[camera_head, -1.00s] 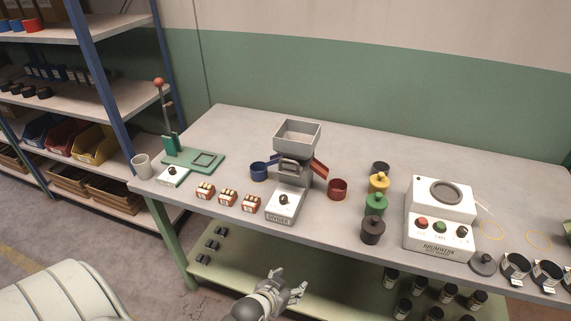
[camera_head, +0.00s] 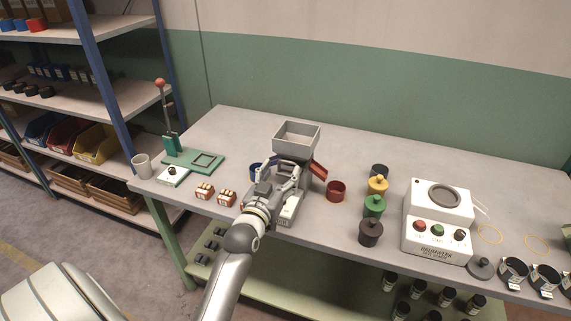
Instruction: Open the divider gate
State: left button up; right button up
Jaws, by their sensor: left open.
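The divider (camera_head: 297,136) stands on the workbench, with a grey square hopper on top and a red chute (camera_head: 319,171) on its right. My left gripper (camera_head: 284,177) is open at the front of the divider, around the height of its gate handle. The handle and most of the divider's front are hidden behind the gripper, so I cannot tell whether the fingers touch it. A blue cup (camera_head: 255,169) is partly hidden left of the divider. A red cup (camera_head: 336,190) stands below the chute. My right gripper is not in view.
Small labelled boxes (camera_head: 204,191) sit left of my arm. A green press (camera_head: 190,156) and a mug (camera_head: 142,166) stand at the left end. Yellow, green (camera_head: 373,206) and dark weights stand to the right, beside a white machine (camera_head: 438,222). The bench's back strip is clear.

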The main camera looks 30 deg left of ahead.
aim_at(286, 166)
pick_arm(q)
jog(key=x, duration=0.4)
jog(key=shift+w, duration=0.1)
